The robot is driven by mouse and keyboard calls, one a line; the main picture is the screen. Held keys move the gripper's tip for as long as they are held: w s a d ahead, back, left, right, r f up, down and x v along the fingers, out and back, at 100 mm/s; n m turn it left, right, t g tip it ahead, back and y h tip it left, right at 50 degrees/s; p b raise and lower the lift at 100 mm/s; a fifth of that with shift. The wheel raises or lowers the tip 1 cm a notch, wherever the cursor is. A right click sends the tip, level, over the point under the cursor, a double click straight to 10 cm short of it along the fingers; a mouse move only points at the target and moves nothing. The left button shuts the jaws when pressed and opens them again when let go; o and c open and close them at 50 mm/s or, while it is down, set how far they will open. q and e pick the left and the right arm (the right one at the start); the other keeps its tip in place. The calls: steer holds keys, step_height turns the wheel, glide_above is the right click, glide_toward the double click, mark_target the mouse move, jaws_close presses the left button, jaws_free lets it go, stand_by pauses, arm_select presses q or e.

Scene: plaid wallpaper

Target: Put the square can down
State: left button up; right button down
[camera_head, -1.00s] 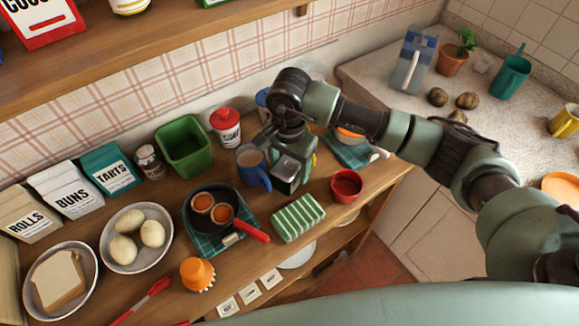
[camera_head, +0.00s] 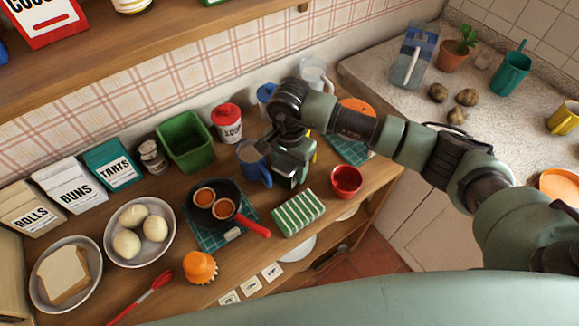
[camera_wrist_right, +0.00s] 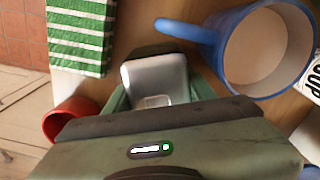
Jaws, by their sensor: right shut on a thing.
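The square can (camera_wrist_right: 157,82), pale grey with a square end, is between the fingers of my right gripper in the right wrist view. My right gripper (camera_head: 291,175) is shut on it, low over the wooden counter (camera_head: 245,290). In the head view the gripper and wrist mostly hide the can, and I cannot tell whether it touches the counter. My left gripper is not in view.
A blue mug (camera_head: 254,163) stands close left of the gripper. A red bowl (camera_head: 346,181) is to its right, and a green striped block (camera_head: 298,213) lies in front. A pan with tarts (camera_head: 225,194) is further left.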

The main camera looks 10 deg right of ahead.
step_height(320, 180, up, 20)
steer(key=b, duration=0.5)
steer(key=s+d+f+n, duration=0.9)
steer(key=s, duration=0.3)
steer(key=shift+f, duration=0.3)
steer(key=shift+w+a, duration=0.1)
